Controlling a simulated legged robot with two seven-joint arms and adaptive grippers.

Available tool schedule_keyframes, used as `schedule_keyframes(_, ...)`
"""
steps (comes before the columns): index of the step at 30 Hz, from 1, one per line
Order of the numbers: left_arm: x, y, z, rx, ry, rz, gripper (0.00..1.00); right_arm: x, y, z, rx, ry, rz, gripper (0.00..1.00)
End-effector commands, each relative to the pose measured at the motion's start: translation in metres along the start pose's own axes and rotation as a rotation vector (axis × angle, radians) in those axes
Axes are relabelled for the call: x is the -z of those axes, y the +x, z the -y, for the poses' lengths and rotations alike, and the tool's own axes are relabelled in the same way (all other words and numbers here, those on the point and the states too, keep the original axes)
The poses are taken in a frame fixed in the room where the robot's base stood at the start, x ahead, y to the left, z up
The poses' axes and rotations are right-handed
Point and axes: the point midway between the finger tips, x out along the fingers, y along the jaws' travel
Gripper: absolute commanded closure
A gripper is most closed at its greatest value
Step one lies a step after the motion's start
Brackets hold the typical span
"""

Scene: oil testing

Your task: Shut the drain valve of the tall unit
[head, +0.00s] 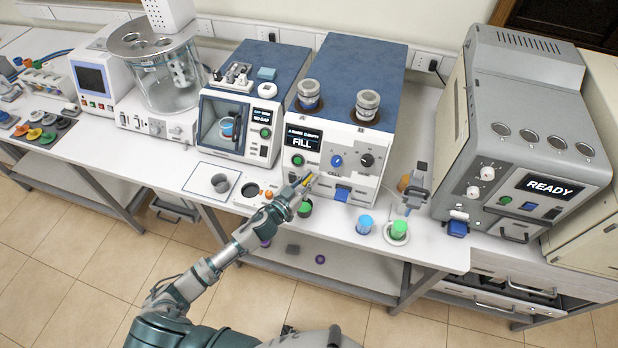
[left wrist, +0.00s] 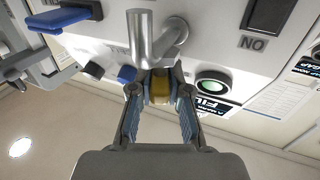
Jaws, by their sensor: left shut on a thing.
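The tall unit with the FILL screen (head: 303,143) stands on the bench, its white front facing me. Its drain valve, a metal spout (left wrist: 142,38) with a yellow handle (left wrist: 160,88), sticks out low on the front. My left gripper (head: 303,184) has reached it from below left. In the left wrist view the fingers of my left gripper (left wrist: 159,95) stand on both sides of the yellow handle and are shut on it. In the head view the gripper hides much of the valve. My right gripper is not in view.
A green cup (head: 305,209) sits just under my left gripper. A blue cup (head: 365,225) and another green cup (head: 398,230) stand near the front edge at right. The READY unit (head: 515,120) is far right.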

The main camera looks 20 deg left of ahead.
Motion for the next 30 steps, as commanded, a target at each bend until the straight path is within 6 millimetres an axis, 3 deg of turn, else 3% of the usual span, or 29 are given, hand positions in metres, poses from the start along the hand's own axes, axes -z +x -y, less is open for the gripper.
schedule_keyframes(7,0.007,0.002,0.004,-0.232,0.009,-0.004,1.00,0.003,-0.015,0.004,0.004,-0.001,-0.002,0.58)
schedule_keyframes(14,0.005,0.002,0.005,-0.448,0.009,-0.004,1.00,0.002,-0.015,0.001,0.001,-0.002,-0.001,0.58)
schedule_keyframes(30,-0.001,0.002,0.003,-0.906,0.004,-0.005,1.00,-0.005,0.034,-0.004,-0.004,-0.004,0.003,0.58)
